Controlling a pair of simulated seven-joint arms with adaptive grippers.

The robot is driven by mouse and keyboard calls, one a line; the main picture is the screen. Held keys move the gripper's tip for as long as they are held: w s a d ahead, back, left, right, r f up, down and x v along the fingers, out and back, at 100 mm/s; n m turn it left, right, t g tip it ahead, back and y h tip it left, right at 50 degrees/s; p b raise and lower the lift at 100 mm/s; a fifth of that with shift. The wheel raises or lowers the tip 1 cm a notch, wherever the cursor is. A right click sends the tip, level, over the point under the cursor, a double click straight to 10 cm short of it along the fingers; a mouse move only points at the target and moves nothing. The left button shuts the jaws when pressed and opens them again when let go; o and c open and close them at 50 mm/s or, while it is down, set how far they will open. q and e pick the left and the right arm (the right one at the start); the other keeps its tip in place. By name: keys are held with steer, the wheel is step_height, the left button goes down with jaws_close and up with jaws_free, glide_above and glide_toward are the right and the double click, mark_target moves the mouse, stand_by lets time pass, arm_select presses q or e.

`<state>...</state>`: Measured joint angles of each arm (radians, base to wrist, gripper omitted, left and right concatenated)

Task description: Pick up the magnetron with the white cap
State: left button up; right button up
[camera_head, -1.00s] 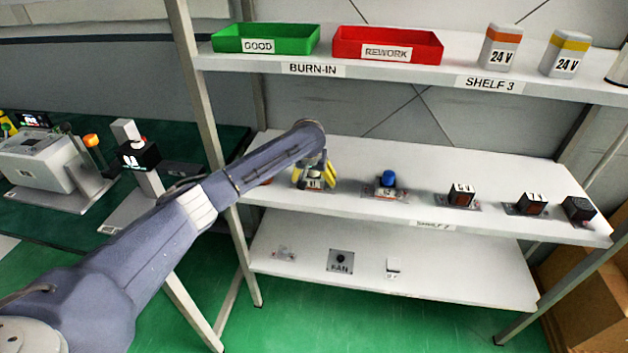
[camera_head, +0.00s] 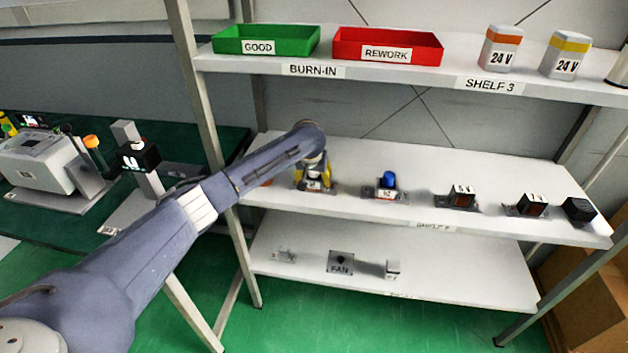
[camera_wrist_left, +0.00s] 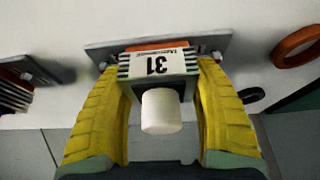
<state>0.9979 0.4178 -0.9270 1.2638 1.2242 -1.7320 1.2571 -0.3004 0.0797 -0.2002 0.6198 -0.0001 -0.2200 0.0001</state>
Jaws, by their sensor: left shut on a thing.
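The magnetron with the white cap (camera_wrist_left: 161,111) is in the left wrist view, with a label reading 31, a finned body and a grey base plate (camera_wrist_left: 100,49). The plate appears to rest on the shelf. My left gripper (camera_wrist_left: 160,85) has its yellow fingers on both sides of the body, shut on it. In the head view my left gripper (camera_head: 314,178) is at the left end of the middle shelf and hides most of this magnetron. A magnetron with a blue cap (camera_head: 388,181) stands to its right. My right gripper is not in view.
Several dark box-shaped parts (camera_head: 462,196) stand further right on the middle shelf (camera_head: 400,158). An orange ring (camera_wrist_left: 298,46) lies beside the held magnetron. A green GOOD tray (camera_head: 266,39) and a red REWORK tray (camera_head: 387,45) sit on the shelf above.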

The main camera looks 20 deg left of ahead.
arm_select(q)
steer(key=shift+w+r, duration=0.1)
steer(key=shift+r, duration=0.2)
